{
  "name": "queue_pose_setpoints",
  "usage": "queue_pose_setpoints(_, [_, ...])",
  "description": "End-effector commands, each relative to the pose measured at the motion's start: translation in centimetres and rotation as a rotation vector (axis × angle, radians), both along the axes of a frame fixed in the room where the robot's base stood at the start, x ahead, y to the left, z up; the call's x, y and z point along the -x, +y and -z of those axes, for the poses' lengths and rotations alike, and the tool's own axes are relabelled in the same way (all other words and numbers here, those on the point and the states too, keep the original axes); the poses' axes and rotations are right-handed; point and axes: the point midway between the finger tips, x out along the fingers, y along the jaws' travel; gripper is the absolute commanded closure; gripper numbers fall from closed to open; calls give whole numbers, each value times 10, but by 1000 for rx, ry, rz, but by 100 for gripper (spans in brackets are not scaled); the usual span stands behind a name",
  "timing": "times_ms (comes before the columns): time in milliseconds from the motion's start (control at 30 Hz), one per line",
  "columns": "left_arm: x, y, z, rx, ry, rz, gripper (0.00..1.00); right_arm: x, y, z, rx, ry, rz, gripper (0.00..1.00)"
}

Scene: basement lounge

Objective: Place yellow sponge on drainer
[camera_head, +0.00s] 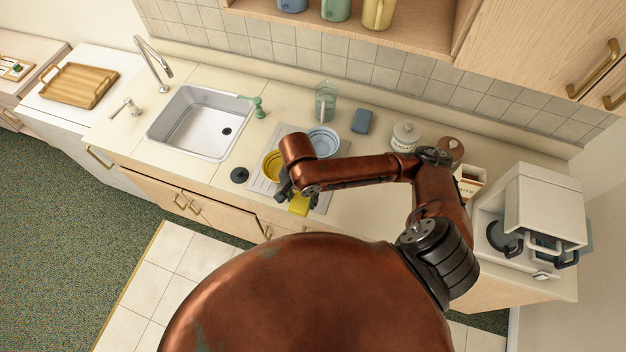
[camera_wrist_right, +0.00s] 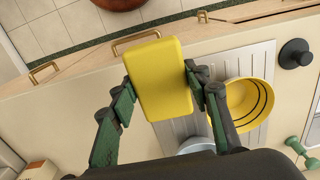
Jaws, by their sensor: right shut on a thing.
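The yellow sponge (camera_wrist_right: 159,80) is held between the two fingers of my right gripper (camera_wrist_right: 160,90), which is shut on it. In the head view the sponge (camera_head: 299,205) shows just below my right gripper (camera_head: 285,190), over the front part of the drainer. The drainer (camera_head: 262,185) is a pale ribbed board right of the sink, also seen in the wrist view (camera_wrist_right: 258,57) beneath the sponge. I cannot tell whether the sponge touches it. A yellow bowl (camera_head: 270,165) and a light blue bowl (camera_head: 324,140) stand on the drainer. My left gripper is not in view.
The sink (camera_head: 195,125) is left of the drainer, with a black stopper (camera_head: 239,175) between. A coffee machine (camera_head: 540,205) is at the right.

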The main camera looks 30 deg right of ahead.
Motion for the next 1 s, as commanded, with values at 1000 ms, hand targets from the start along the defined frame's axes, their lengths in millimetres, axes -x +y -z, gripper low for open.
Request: queue_pose_setpoints(1000, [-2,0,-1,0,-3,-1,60,-54,-87,113,1,1,-4,76])
